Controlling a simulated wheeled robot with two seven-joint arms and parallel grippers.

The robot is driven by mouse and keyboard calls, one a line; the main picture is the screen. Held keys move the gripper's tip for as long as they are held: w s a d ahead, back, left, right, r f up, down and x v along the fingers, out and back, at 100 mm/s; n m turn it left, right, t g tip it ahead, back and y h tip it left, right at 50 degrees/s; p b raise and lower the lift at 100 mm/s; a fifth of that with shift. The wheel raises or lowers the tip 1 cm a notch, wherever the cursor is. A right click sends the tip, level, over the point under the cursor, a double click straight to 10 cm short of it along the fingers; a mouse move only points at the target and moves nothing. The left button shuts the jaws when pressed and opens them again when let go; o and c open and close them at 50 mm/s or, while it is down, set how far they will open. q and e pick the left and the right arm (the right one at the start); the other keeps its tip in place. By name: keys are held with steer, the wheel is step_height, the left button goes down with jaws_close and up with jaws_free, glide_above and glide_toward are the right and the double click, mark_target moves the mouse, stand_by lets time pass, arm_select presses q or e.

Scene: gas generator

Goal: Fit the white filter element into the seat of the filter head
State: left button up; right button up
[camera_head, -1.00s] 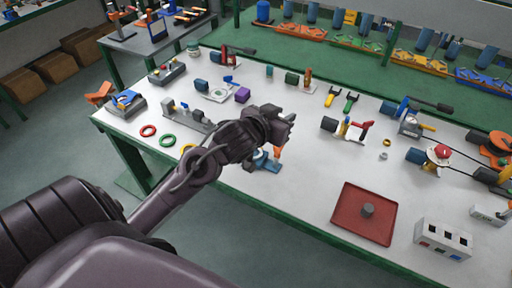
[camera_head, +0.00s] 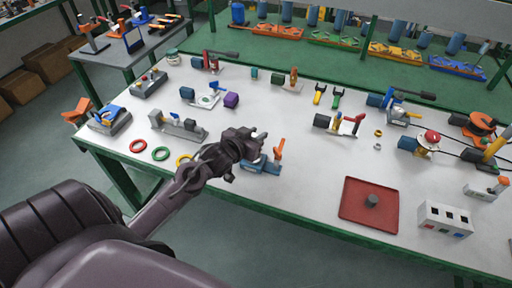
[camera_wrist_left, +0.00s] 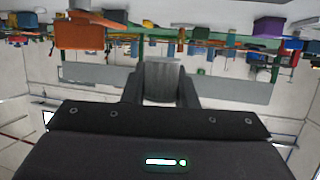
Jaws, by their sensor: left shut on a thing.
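My left gripper (camera_head: 255,142) is above the table, just behind a blue fixture (camera_head: 262,164) with an upright orange lever (camera_head: 279,149). It is shut on a pale piece, whose small end (camera_head: 261,134) shows at the fingertips. In the left wrist view a grey ridged piece (camera_wrist_left: 161,78) sits between the dark fingers; it looks like the filter element, mostly hidden by the gripper. I cannot tell surely which thing is the filter head; the blue fixture is closest to the gripper. My right gripper is not in view.
Red (camera_head: 138,146) and green (camera_head: 161,154) rings lie left of the gripper. The table between the fixture and the tray is clear.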

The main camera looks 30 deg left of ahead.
arm_select(q)
steer(key=shift+d+f, duration=0.1)
steer(key=shift+f, duration=3.35)
steer(key=o, duration=1)
steer(key=shift+r, duration=0.1)
steer(key=shift+r, duration=0.25)
steer(key=v, duration=1.2)
steer(key=shift+r+b, duration=0.3)
